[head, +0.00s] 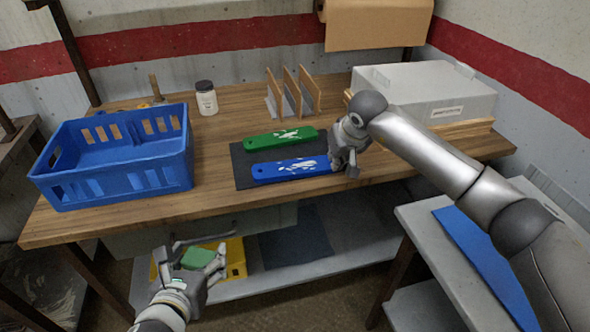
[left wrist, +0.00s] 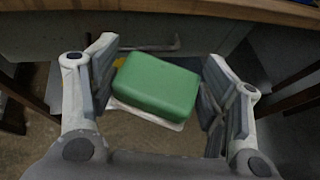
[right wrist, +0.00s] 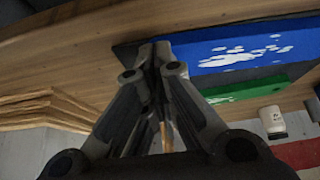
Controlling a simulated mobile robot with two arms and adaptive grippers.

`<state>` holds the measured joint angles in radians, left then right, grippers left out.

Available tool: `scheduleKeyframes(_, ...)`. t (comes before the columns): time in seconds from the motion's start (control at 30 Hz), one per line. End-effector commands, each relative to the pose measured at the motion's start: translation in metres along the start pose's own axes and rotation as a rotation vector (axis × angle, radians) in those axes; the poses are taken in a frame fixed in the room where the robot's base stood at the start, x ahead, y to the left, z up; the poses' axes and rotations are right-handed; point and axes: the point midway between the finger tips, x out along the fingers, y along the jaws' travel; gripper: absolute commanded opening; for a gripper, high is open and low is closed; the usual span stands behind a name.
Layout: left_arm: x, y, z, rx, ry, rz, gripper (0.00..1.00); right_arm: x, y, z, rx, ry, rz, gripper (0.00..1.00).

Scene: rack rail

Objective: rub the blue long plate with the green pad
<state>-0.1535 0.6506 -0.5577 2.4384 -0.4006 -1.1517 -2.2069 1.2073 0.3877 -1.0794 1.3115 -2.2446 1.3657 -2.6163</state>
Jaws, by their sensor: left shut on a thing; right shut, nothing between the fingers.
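The blue long plate (head: 287,169) lies on a dark mat (head: 243,180) on the workbench, with white patches on its top. It also shows in the right wrist view (right wrist: 205,56). My left gripper (head: 201,253) is shut on the green pad (head: 196,258), held in front of and below the bench's front edge. The pad fills the middle of the left wrist view (left wrist: 158,84), with a pale layer under it. My right gripper (head: 345,162) is shut and empty at the right end of the blue plate; I cannot tell whether they touch.
A green long plate (head: 270,142) with white patches lies behind the blue one. A blue crate (head: 120,178) stands at the left, a white jar (head: 206,98) and upright dividers (head: 291,93) at the back. A grey box (head: 425,90) stands at the right. A yellow tray (head: 236,262) is on the lower shelf.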

Motion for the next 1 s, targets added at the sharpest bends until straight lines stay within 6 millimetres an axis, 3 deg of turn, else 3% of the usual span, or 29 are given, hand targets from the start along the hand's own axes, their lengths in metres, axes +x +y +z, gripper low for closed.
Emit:
scheduleKeyframes(0.23,-0.002,0.0,0.004,0.0,-0.001,0.0,0.46,-0.005,0.0,-0.003,0.0,0.0,0.001,0.0)
scheduleKeyframes(1.0,-0.014,0.0,0.029,0.0,0.0,0.0,0.46,-0.053,0.0,-0.029,0.0,-0.001,0.001,0.0)
